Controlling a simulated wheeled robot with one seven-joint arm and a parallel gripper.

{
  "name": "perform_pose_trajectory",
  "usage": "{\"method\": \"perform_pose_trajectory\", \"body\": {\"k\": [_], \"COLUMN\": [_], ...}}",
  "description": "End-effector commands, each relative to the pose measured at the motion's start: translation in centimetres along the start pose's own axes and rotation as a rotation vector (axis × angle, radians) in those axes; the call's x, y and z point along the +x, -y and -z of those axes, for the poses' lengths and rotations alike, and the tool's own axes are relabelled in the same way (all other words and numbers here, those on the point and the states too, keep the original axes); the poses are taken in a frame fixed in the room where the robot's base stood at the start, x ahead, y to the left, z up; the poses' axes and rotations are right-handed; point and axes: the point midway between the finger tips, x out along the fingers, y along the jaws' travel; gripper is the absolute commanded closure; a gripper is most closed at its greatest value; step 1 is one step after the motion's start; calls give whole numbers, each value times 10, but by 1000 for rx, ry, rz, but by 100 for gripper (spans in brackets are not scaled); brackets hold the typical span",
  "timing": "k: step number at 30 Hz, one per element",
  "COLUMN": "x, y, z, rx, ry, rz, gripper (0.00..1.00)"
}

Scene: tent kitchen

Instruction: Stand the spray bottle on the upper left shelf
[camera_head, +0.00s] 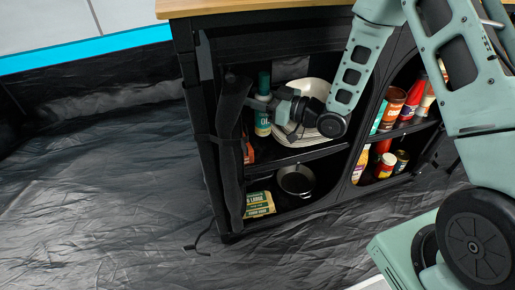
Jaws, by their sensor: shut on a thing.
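The spray bottle (263,122) is a slim teal and cream bottle with lettering on its side. It is upright inside the upper left shelf (307,154) of the black cabinet, close to the left side. My gripper (262,103) reaches in from the right and is shut on the upper part of the bottle. My arm and gripper cover part of the shelf. I cannot tell whether the bottle's base touches the shelf board.
White dishes (312,90) stand just right of the bottle, behind my gripper. Below are a pot (296,180) and a green and yellow box (259,204). The right compartment holds several cans and bottles. A rolled black flap (229,140) hangs at the left edge of the opening.

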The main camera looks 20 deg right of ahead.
Motion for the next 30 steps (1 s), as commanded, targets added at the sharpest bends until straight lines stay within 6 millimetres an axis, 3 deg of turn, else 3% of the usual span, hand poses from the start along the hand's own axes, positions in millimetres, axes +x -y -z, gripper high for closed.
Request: {"method": "perform_pose_trajectory", "body": {"k": [1,6,13,18,30], "x": [0,0,0,0,-1], "y": [0,0,0,0,0], "z": [-16,-44,-61,-86,-91], "rx": [2,2,0,1,-1], "ry": [3,1,1,1,0], "rz": [0,-1,0,0,0], "gripper": [87,87,87,87,87]}}
